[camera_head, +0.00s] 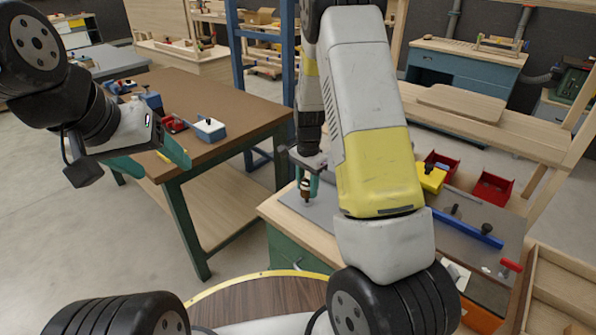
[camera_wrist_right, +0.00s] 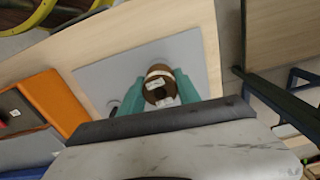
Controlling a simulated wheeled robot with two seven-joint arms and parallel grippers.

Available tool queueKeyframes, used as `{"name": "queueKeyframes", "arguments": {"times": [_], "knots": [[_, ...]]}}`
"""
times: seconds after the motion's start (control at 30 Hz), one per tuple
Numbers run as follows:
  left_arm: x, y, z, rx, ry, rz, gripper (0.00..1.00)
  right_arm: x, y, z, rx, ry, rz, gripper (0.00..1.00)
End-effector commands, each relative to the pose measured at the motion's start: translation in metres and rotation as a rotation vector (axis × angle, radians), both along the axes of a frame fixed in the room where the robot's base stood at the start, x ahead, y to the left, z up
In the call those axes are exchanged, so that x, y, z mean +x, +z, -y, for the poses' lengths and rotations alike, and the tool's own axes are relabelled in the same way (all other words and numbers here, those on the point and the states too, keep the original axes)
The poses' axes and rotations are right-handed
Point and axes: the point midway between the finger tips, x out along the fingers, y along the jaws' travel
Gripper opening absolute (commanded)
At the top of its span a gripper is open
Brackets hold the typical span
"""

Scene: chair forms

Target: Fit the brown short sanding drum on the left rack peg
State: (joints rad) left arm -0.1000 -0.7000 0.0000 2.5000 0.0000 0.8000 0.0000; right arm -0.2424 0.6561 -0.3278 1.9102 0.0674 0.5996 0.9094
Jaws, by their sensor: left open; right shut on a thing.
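The brown sanding drum (camera_wrist_right: 157,95) is between the teal fingers of my right gripper (camera_wrist_right: 160,108) in the right wrist view, with pale bands on it. In the head view the drum (camera_head: 305,186) is small and upright between my right gripper's fingers (camera_head: 306,179), low above the grey sheet on the bench. My right gripper is shut on it. My left gripper (camera_head: 150,159) is open and empty, raised in front of the brown-topped table. I cannot make out the left rack peg; my right arm covers much of the bench.
The grey sheet (camera_wrist_right: 105,75) lies on the wooden bench top (camera_head: 276,211). The brown-topped table (camera_head: 225,105) at left carries blue and white items (camera_head: 209,129).

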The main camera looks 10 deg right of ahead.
Motion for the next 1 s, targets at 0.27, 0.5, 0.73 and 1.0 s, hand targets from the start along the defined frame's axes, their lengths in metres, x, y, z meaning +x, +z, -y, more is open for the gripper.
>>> {"name": "queueKeyframes", "arguments": {"times": [0.27, 0.5, 0.73, 1.0], "knots": [[0.0, 0.0, 0.0, 0.0, 0.0, 0.0, 0.66, 0.0, -0.006, 0.0, 0.0, 0.0, 0.0, 0.0], [0.0, 0.0, 0.0, 0.0, 0.0, 0.0, 0.66, 0.0, -0.01, 0.0, 0.001, 0.0, -0.001, 0.0], [0.0, 0.0, 0.0, 0.0, 0.0, 0.0, 0.66, 0.0, -0.015, 0.0, 0.0, 0.0, 0.0, 0.0], [0.0, 0.0, 0.0, 0.0, 0.0, 0.0, 0.66, 0.0, -0.02, 0.0, 0.0, 0.0, 0.0, 0.0]]}}
